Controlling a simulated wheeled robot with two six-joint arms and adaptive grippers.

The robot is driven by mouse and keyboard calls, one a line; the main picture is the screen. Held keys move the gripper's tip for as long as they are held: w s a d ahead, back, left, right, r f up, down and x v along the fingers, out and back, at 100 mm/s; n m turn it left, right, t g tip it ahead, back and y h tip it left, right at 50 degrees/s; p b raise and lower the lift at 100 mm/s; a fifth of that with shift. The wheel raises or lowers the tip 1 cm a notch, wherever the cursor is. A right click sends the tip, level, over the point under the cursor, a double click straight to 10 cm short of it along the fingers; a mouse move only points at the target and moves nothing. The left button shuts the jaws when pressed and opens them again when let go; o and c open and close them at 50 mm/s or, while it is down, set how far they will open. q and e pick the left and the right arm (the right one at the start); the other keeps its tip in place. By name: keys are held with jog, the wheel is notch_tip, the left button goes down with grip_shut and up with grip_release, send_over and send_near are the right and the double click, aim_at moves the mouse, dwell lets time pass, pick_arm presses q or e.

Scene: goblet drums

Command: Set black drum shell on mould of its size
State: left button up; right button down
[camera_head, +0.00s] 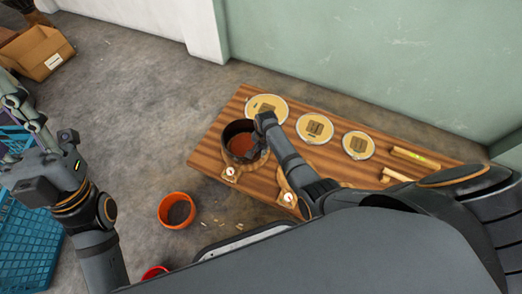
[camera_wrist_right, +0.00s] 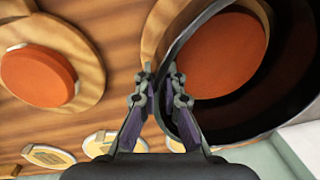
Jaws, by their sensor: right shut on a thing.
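The black drum shell (camera_head: 229,134) is at the left end of the wooden bench, in the grip of my right gripper (camera_head: 264,123). In the wrist view the shell (camera_wrist_right: 290,60) is an open dark ring on the right. My right gripper (camera_wrist_right: 163,82) is shut on its wall. An orange-topped mould (camera_wrist_right: 220,55) shows through the shell; I cannot tell whether the shell rests on it or hangs above it. Another orange-topped mould (camera_wrist_right: 38,76) stands bare at the left of the wrist view. My left gripper (camera_head: 30,130) is off the bench at the left; its jaw opening is unclear.
Three pale round discs lie along the bench's back: one (camera_head: 277,101), a second (camera_head: 315,127) and a third (camera_head: 357,144). Wooden tools (camera_head: 414,157) lie at the right end. An orange bucket (camera_head: 178,210), blue crate (camera_head: 30,230) and cardboard box (camera_head: 40,55) stand on the floor.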

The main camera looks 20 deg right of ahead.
jog(key=shift+f, duration=0.2)
dwell(0.3)
jog(key=c, duration=1.4)
grip_release()
notch_tip(320, 180, up, 12)
jog(key=shift+s+d, duration=0.3)
jog(key=shift+s, duration=0.1)
jog(key=shift+f, duration=0.1)
